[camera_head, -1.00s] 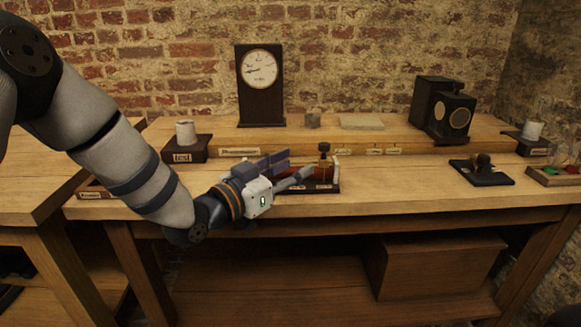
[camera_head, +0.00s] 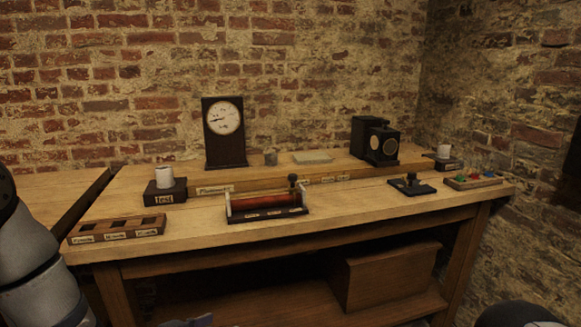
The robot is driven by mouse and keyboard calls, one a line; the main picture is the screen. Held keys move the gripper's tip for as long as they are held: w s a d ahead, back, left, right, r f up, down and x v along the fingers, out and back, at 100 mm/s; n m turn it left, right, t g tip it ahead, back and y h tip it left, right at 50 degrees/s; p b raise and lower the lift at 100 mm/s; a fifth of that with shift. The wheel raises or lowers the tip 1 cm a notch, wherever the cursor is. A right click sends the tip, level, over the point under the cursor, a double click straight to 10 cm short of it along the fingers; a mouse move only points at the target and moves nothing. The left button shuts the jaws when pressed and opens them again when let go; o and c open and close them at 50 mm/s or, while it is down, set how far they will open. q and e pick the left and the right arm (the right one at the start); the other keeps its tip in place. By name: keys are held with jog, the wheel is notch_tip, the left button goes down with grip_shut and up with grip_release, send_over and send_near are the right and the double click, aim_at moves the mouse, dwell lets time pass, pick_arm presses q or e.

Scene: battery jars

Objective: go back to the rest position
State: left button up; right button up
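In the head view my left arm hangs at the lower left edge, in front of the bench. A small bluish piece of my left gripper (camera_head: 190,321) just shows at the bottom edge; its fingers are mostly cut off, so I cannot tell whether it is open or shut. Nothing held is visible. A dark rounded part of my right arm shows at the bottom right corner, and my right gripper is out of view. Both visible arm parts are clear of the things on the bench.
The wooden bench (camera_head: 340,209) carries a red coil (camera_head: 262,202) on a dark base, a slotted wooden rack (camera_head: 117,228), a white jar (camera_head: 164,174) on a "test" block, a dial meter (camera_head: 224,120), a black speaker-like box (camera_head: 382,144) and a telegraph-style key (camera_head: 411,182).

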pick_arm(q)
jog(key=s+a+f+n+g+y+p, duration=0.15)
jog(key=s+f+g, duration=0.35)
jog(key=s+f, duration=0.6)
jog(key=s+a+n+g+y+p, duration=0.1)
jog(key=s+a+g+y, duration=0.1)
jog(key=s, duration=1.4)
jog(key=s+a+n+g+y, duration=0.1)
jog(key=s+g, duration=0.5)
jog(key=s, duration=1)
jog(key=a+y, duration=0.1)
jog(key=a, duration=0.1)
jog(key=shift+a+g+p, duration=0.3)
jog(key=shift+a+p, duration=0.1)
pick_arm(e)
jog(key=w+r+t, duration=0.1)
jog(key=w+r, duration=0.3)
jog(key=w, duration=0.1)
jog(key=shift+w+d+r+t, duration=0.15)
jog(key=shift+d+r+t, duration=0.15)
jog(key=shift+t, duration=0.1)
